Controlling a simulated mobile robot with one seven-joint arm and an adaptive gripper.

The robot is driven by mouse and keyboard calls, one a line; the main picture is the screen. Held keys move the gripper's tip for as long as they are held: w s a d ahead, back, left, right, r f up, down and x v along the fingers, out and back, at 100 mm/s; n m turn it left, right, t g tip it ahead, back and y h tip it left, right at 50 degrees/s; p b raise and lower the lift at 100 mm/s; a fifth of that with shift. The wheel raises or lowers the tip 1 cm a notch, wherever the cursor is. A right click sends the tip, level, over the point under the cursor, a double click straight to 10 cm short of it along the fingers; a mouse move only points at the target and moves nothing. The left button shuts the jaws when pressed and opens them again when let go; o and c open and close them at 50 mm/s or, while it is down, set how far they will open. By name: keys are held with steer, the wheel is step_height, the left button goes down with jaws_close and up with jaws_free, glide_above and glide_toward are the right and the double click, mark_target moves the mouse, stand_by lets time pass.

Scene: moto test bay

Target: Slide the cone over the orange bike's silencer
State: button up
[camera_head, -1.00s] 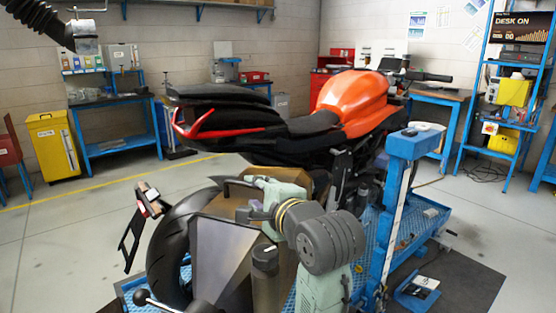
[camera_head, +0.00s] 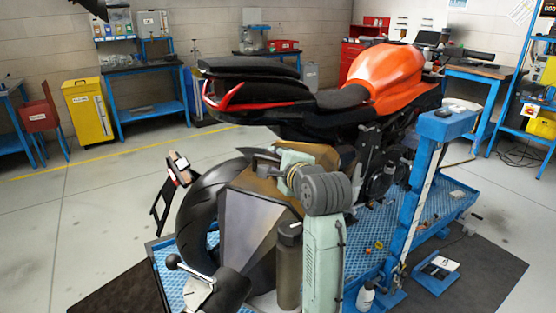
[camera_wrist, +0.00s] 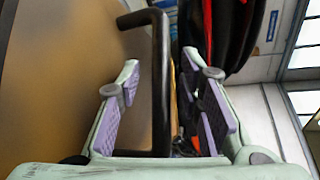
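The large faceted hood that I take for the cone (camera_head: 250,232), grey in front and brown on top, stands beside the rear wheel. The orange bike (camera_head: 372,82) stands on the blue lift; its silencer cannot be made out, with the hood and my arm in front of that area. My gripper (camera_wrist: 162,92) is open at the top of the hood. In the wrist view its purple-padded fingers stand either side of a bent black handle (camera_wrist: 160,75), with gaps seeming to show on both sides. The hood's brown face (camera_wrist: 70,70) fills the left of that view.
A blue lift post (camera_head: 411,200) rises right of the bike. A plate holder (camera_head: 172,190) sticks out left of the rear wheel (camera_head: 197,205). The floor at left is clear.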

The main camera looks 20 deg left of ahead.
jaws_close()
stand_by(0.4)
stand_by(0.4)
